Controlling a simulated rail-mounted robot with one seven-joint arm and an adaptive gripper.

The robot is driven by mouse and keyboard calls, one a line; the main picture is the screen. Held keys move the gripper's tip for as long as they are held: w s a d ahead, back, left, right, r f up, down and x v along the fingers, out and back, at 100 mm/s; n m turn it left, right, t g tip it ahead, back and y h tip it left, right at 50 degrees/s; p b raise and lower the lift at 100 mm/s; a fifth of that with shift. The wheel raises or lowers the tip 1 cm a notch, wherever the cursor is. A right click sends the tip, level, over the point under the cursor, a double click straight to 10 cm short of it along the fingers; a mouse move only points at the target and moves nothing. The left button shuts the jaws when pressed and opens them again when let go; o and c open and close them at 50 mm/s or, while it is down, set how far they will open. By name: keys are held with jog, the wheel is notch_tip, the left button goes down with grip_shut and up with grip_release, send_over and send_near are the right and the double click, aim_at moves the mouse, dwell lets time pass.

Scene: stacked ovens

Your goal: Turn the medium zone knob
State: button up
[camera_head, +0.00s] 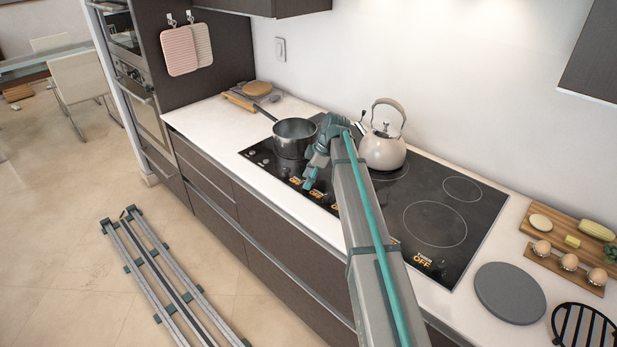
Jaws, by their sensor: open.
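The black cooktop (478,236) is set in the white counter. Small orange OFF labels (294,182) sit in a row along its front edge near my gripper; the knobs there are too small and partly hidden to tell apart, so I cannot tell which is the medium zone knob. Another orange OFF label (422,262) is at the right front. My gripper (309,183) is open and points down over the front edge of the cooktop, close to the left row of labels. I cannot tell whether it touches a knob. My arm hides part of the cooktop's middle.
A steel saucepan (294,139) stands just left of my gripper at the back, and a beige kettle (383,150) stands to the right behind my arm. A grey round board (510,292) and a wooden board with food (568,234) lie at the right. The cooktop's right half is clear.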

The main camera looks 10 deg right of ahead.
grip_shut()
dwell(0.3)
